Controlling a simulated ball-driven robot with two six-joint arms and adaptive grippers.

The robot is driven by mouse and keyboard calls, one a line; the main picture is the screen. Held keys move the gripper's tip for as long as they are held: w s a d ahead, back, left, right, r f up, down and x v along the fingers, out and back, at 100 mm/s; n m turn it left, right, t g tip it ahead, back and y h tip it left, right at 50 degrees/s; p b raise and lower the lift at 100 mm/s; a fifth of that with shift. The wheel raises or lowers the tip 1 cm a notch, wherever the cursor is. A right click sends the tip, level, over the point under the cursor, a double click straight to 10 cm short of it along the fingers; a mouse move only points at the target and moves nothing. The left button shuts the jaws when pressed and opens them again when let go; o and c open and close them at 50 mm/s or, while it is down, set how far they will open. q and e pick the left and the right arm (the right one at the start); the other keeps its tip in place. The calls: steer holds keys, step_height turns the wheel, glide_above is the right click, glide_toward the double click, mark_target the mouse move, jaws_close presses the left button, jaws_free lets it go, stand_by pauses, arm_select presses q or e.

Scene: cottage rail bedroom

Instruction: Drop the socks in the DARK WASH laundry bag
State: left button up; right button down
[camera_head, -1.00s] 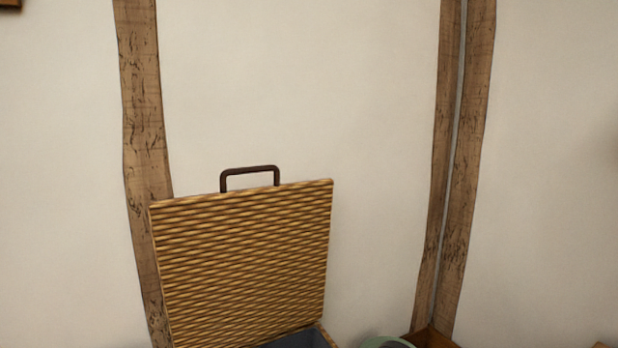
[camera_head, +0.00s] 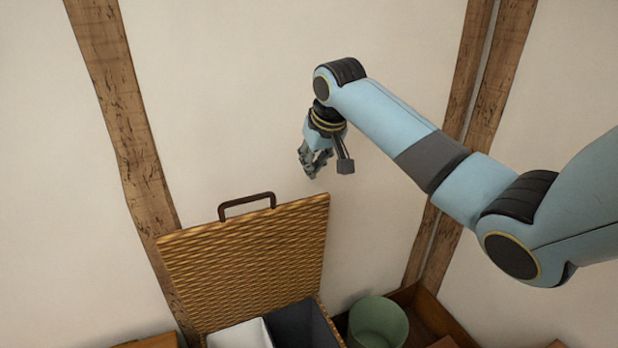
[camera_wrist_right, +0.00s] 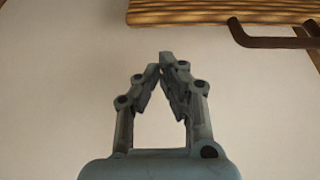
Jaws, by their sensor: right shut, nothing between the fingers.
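My right gripper (camera_head: 315,172) is raised in front of the wall, above and to the right of the open wicker hamper's lid (camera_head: 255,262). In the right wrist view the gripper (camera_wrist_right: 163,62) is shut with nothing between its fingertips. The hamper holds a white compartment (camera_head: 240,336) on the left and a dark grey compartment (camera_head: 298,326) on the right. No label reading DARK WASH shows, and I see no socks in either view. My left gripper is not in view.
The lid stands upright with a dark handle (camera_head: 247,201); the handle also shows in the right wrist view (camera_wrist_right: 270,42). A green bin (camera_head: 378,322) stands right of the hamper, beside wooden boxes (camera_head: 430,312). The wall above is clear between timber posts.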

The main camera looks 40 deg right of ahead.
steer(key=b+x, duration=0.1)
steer(key=x, duration=0.6)
steer(key=shift+w+f, duration=0.1)
steer(key=shift+f, duration=0.15)
